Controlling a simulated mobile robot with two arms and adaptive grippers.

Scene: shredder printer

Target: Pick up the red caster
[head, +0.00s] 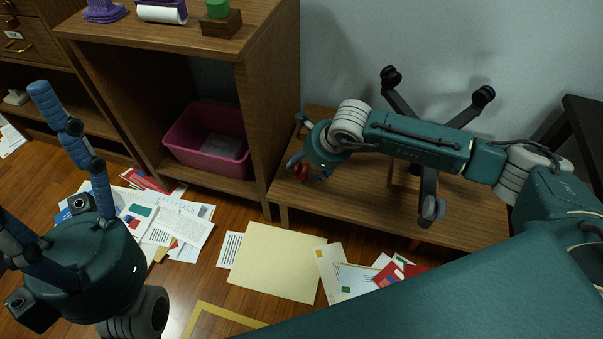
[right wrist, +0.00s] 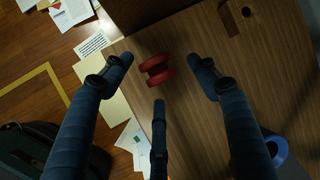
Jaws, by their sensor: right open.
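The red caster (right wrist: 157,68) lies on the low wooden table (right wrist: 205,128), near its left edge in the right wrist view. It looks like two red discs joined side by side. In the head view the caster (head: 301,170) shows between the fingers of my right gripper (head: 308,165). In the right wrist view my right gripper (right wrist: 160,75) is open, its blue fingers spread around the caster with gaps on each side. I cannot tell its exact height over the table. My left gripper (head: 75,150) is raised at the left of the head view, away from the caster, with its fingers apart.
A black chair base (head: 428,185) with casters stands on the table behind my right arm. A wooden shelf (head: 262,130) holding a pink bin (head: 180,153) rises left of the table. Papers and a yellow folder (head: 275,262) lie on the floor in front.

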